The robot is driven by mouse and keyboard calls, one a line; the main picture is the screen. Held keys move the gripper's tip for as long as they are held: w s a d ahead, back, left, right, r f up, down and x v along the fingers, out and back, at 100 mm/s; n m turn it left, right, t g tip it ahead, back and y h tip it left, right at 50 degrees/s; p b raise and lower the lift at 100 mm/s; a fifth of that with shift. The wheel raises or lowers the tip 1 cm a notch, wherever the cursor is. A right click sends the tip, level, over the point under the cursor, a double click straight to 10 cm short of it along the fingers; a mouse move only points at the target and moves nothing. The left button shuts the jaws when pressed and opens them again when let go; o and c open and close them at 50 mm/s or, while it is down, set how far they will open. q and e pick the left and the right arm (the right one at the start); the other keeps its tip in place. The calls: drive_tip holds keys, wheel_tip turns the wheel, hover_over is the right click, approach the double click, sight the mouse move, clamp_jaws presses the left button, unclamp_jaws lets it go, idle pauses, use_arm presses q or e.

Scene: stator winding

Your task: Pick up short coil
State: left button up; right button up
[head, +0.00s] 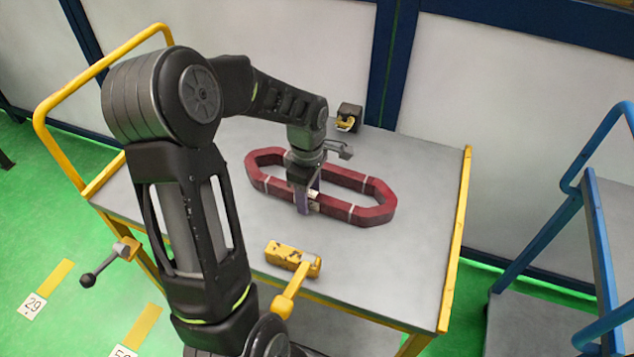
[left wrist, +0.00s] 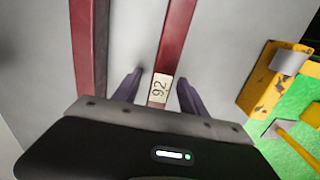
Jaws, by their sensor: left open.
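The short coil (head: 378,207) is a dark red elongated ring with pale bands, lying flat on the grey cart top. My left gripper (head: 305,205) is over its near long side, pointing down. In the left wrist view the near side of the coil (left wrist: 176,45) runs between the two open fingers (left wrist: 158,92), with a gap on each side. The other long side (left wrist: 88,45) passes outside the fingers to the left. My right gripper is not in view.
The cart top (head: 420,250) has yellow edges and is clear at the right. A yellow block (head: 290,257) is at the front edge and a dark block with a yellow part (head: 348,118) stands at the back. A blue-framed cart (head: 600,230) is at the right.

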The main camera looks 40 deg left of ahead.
use_arm(q)
drive_tip(key=shift+f, duration=0.25)
drive_tip(key=shift+c, duration=0.2)
clamp_jaws()
idle(0.6)
drive_tip(key=shift+r, duration=0.1)
idle(0.7)
